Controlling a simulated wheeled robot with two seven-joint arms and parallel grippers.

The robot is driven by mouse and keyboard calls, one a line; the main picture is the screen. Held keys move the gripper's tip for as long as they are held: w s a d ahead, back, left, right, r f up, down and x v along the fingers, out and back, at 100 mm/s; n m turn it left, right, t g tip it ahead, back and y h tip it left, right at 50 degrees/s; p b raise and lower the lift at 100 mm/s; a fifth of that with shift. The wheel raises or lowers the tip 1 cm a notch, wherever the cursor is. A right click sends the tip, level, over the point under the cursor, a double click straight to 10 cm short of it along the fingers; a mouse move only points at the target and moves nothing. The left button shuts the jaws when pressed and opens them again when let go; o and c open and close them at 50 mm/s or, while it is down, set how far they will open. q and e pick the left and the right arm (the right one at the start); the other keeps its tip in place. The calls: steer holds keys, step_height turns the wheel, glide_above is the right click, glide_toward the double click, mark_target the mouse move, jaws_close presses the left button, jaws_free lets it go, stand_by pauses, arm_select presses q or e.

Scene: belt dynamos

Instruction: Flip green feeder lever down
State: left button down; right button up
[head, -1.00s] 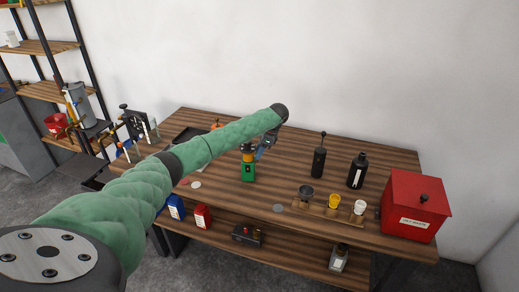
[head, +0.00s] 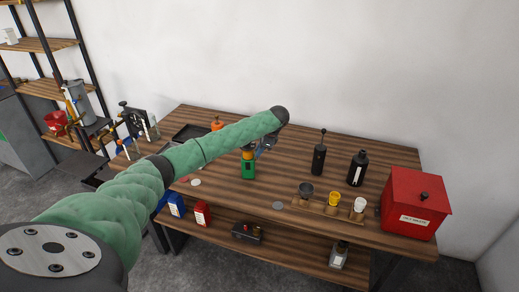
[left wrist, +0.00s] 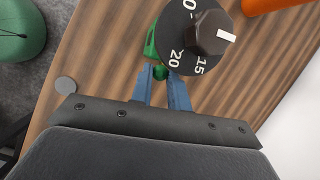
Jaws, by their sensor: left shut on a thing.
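The green feeder (head: 248,170) stands upright on the wooden table, near its middle, in the head view. Its top is partly hidden by my left arm. In the left wrist view a round black dial (left wrist: 190,32) with white numbers and a dark knob covers much of the green body (left wrist: 150,48). My left gripper (left wrist: 162,80) has its blue fingers close around a small green tip, seemingly the lever (left wrist: 160,72). The lever's angle is hard to tell. In the head view my left gripper (head: 266,146) is at the feeder's top, mostly hidden. My right gripper is not in view.
A grey disc (head: 278,205) lies near the front edge. A black tray (head: 190,132) and an orange object (head: 217,124) are at the back left.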

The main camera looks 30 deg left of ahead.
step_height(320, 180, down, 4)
steer(key=b, duration=0.4)
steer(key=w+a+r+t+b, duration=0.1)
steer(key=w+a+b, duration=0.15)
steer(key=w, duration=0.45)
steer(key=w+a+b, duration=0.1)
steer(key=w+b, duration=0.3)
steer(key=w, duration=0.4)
arm_select(q)
steer(key=s+d+f+n+t+y+b, duration=0.2)
steer(key=s+f+n+t+y, duration=0.1)
steer(key=f+t+y, duration=0.3)
steer(key=shift+s+d+f+t+y, duration=0.35)
steer(key=shift+s+t+y, duration=0.7)
steer(key=shift+t, duration=1.25)
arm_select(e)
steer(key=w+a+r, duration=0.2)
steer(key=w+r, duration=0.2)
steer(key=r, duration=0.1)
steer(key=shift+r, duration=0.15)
arm_select(q)
steer(key=shift+w+y, duration=0.25)
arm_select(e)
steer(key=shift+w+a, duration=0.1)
arm_select(q)
steer(key=c, duration=1.3)
jaws_free()
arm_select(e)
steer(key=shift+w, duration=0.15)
